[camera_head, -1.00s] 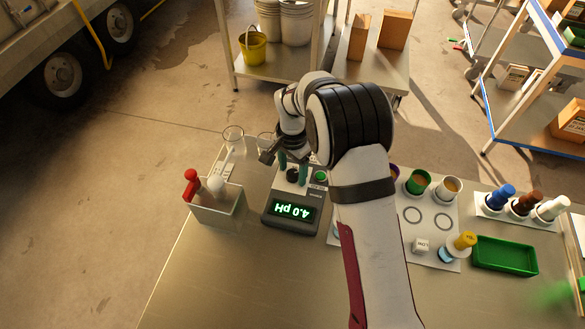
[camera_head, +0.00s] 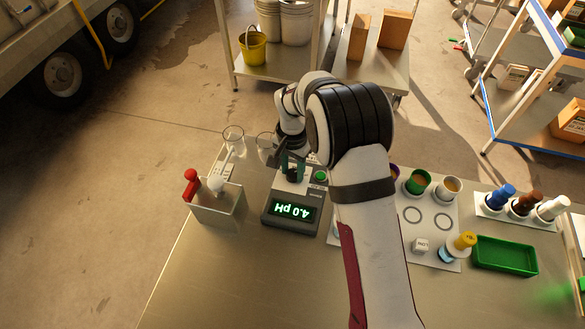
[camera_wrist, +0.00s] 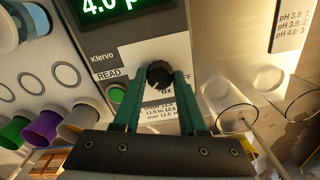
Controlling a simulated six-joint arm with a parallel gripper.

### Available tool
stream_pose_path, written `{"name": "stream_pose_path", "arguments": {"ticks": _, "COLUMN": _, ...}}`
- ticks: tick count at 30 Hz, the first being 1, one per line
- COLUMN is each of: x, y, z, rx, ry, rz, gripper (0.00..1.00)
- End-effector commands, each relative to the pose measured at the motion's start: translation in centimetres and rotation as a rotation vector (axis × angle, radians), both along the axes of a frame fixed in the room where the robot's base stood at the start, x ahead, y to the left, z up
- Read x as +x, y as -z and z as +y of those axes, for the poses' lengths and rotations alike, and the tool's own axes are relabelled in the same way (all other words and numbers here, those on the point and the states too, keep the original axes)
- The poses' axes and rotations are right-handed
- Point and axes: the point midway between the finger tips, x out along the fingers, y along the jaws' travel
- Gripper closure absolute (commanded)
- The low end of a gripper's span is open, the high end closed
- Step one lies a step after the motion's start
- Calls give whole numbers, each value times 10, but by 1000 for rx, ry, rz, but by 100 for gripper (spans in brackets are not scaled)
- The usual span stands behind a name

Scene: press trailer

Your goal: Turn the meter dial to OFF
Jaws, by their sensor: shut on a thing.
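The meter (camera_head: 290,224) is a grey box on the steel table, with a lit green display (camera_head: 293,211) reading 4.0 pH. Its black round dial (camera_wrist: 159,74) sits beside a green READ button (camera_wrist: 116,94). My gripper (camera_wrist: 158,76) has its two green fingers on either side of the dial and is shut on it. In the camera_head view my gripper (camera_head: 293,166) is at the meter's far end, and the fingers mostly cover the dial. OFF lettering shows partly beside the dial in the wrist view; which mark the dial points to cannot be told.
A bin (camera_head: 217,208) with red- and white-handled items stands left of the meter. Clear glass beakers (camera_head: 234,136) stand behind it. The table's front left is clear.

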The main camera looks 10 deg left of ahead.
Motion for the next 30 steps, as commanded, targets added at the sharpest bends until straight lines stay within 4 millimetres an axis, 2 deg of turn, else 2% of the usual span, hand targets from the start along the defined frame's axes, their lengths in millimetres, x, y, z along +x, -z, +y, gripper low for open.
{"name": "stream_pose_path", "arguments": {"ticks": 30, "x": 0, "y": -1, "z": 0, "rx": 0, "ry": -958, "rz": -1, "gripper": 100}}
